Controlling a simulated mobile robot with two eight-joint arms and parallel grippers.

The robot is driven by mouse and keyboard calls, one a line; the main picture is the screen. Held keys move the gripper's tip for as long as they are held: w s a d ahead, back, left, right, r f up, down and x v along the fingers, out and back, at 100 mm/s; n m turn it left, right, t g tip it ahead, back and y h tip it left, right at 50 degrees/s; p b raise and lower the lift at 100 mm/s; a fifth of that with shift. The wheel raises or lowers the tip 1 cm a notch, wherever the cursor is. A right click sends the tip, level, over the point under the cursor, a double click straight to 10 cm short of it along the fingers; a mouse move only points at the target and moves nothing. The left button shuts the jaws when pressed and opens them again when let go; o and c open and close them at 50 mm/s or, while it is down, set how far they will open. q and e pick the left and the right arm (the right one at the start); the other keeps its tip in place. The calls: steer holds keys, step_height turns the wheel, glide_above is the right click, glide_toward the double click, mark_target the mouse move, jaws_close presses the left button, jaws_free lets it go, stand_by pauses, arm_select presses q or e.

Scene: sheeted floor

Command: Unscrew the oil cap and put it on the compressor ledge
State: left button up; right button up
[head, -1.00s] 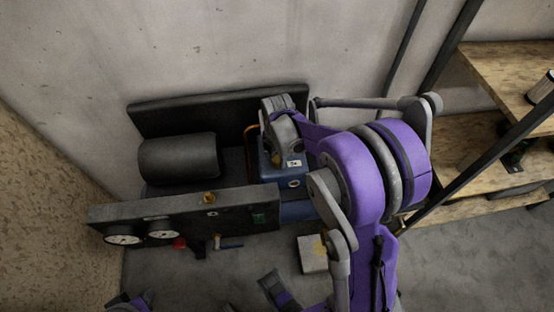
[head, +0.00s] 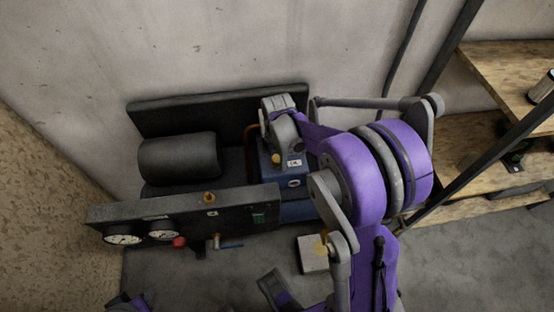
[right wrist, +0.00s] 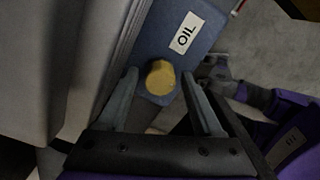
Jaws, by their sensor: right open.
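The yellow oil cap (right wrist: 160,77) sits on the blue housing (right wrist: 195,55) beside the white OIL label (right wrist: 184,33). In the head view, the cap (head: 276,159) shows just below my right wrist. My right gripper (right wrist: 159,74) is open, with one finger on each side of the cap in the right wrist view; I cannot tell whether they touch it. The compressor's dark front ledge (head: 180,205) stretches left of the blue housing. Grey and purple parts, likely of my left arm, show at the head view's bottom edge; its jaws are unclear.
A black cylinder (head: 178,157) lies behind the front ledge. Gauges (head: 122,239), a red knob (head: 179,242) and a blue-handled valve (head: 230,244) are on the front. A pale block (head: 312,254) lies on the floor. Wooden shelves (head: 480,150) stand at right.

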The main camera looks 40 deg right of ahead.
steer(key=m, duration=0.7)
steer(key=shift+m+b, duration=0.3)
steer(key=shift+m, duration=0.1)
steer(key=m, duration=0.4)
steer(key=shift+m, duration=0.3)
steer(key=m, duration=0.4)
steer(key=shift+b, duration=0.35)
jaws_close()
steer(key=shift+c, duration=2)
jaws_free()
jaws_close()
steer(key=n, duration=0.7)
steer(key=shift+p, duration=0.35)
steer(key=n, duration=0.6)
steer(key=shift+c, duration=0.2)
jaws_free()
steer(key=shift+n, duration=0.7)
jaws_close()
